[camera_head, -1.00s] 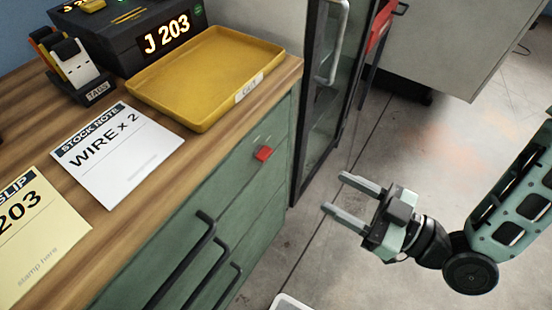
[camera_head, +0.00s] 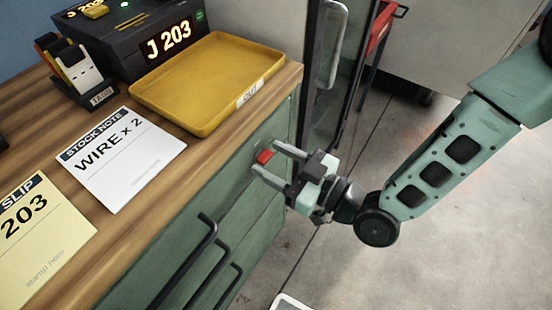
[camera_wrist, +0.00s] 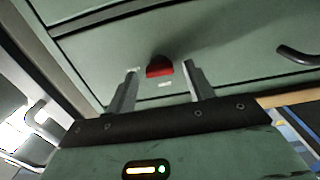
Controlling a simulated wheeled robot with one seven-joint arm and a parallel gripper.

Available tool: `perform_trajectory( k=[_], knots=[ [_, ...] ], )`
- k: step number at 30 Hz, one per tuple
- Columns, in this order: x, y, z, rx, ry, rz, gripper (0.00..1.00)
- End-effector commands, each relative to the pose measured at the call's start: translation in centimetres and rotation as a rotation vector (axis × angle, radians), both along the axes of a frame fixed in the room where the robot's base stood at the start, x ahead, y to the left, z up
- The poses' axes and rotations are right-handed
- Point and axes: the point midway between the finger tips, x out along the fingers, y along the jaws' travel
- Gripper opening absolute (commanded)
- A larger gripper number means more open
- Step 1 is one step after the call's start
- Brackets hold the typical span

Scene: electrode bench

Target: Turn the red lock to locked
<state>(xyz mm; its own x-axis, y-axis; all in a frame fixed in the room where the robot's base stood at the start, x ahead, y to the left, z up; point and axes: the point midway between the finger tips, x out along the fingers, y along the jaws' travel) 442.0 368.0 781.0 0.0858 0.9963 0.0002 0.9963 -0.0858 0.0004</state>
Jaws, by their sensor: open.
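The red lock (camera_head: 263,157) is a small red knob on the upper front of the green drawer cabinet (camera_head: 235,185), near its right end. My gripper (camera_head: 264,157) is open, its two fingers pointing at the cabinet front close to the lock. In the wrist view the red lock (camera_wrist: 159,67) lies ahead of and between the two fingertips of my gripper (camera_wrist: 160,82). The fingers look apart from it on both sides. Small pale labels sit near the lock, too small to read.
Black bar handles (camera_head: 190,262) stick out from the drawers left of the lock. A yellow tray (camera_head: 207,85) lies on the wooden top above. A dark glass-fronted cabinet (camera_head: 322,75) stands right of the bench. Open floor lies to the right.

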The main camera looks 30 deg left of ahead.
Motion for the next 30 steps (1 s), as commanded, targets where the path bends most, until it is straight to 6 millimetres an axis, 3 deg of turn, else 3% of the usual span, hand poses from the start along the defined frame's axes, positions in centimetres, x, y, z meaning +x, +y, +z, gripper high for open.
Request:
perform_trajectory(
  k=[4,5,10,26,27,28,30],
  knots=[
    [-0.01,-0.02,-0.01,0.000,0.000,0.000,0.53],
    [-0.02,-0.02,-0.01,0.000,0.000,0.000,0.47],
    [-0.01,-0.03,0.00,0.000,0.000,0.000,0.00],
    [-0.06,-0.05,-0.02,-0.009,-0.088,0.000,0.00],
    [-0.06,-0.05,-0.02,-0.009,-0.088,0.000,0.42],
    [-0.06,-0.05,-0.02,-0.009,-0.088,0.000,0.50],
    [-0.06,-0.05,-0.02,-0.009,-0.088,0.000,0.53]
  ],
)
